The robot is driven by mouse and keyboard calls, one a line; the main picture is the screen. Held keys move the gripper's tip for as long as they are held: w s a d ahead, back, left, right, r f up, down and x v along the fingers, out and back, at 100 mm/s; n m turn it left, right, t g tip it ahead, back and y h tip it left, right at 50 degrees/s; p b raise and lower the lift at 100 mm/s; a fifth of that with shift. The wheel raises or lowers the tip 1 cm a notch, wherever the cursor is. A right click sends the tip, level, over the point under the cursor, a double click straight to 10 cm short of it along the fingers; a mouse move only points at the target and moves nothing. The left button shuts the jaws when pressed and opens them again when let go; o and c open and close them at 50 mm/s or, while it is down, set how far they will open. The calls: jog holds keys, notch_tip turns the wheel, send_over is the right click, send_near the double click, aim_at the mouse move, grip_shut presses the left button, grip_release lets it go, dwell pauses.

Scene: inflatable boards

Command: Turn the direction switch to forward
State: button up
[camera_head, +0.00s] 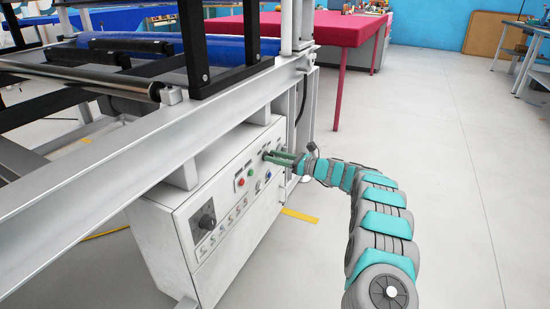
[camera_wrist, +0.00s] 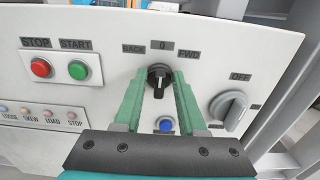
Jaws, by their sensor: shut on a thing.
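The direction switch (camera_wrist: 158,80) is a black rotary knob with a white mark, below the labels BACK, 0 and FWD on the white control panel (camera_wrist: 110,98). In the wrist view its mark stands near upright, about toward the 0 label (camera_wrist: 162,45). The FWD label (camera_wrist: 188,54) is to its upper right. My gripper (camera_wrist: 159,83) has its two green fingers on either side of the knob, shut on it. In the head view my gripper (camera_head: 282,158) reaches the right end of the panel, and the fingers hide the knob there.
A blue button (camera_wrist: 166,125) sits just below the knob, between the fingers. A grey OFF knob (camera_wrist: 229,108) is close on the right. Red STOP (camera_wrist: 41,67) and green START (camera_wrist: 78,70) buttons are left. A frame beam (camera_head: 150,150) runs above the panel. Open floor (camera_head: 450,180) lies right.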

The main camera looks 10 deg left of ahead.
grip_shut()
jog(key=shift+r+m+p, duration=0.1)
jog(key=shift+m+p, duration=0.2)
jog(key=shift+p, duration=0.35)
jog(key=shift+w+d+f+m+p, duration=0.1)
jog(key=shift+w+f+m+p, duration=0.05)
jog(key=shift+m+p, duration=1.75)
jog(key=shift+w+f+m+p, duration=0.1)
jog(key=shift+w+m+p, duration=0.05)
jog(key=shift+m+p, duration=1.75)
jog(key=shift+m+b, duration=0.3)
jog(key=shift+m, duration=0.2)
jog(key=o, duration=0.6)
grip_release()
jog(key=shift+c, duration=0.2)
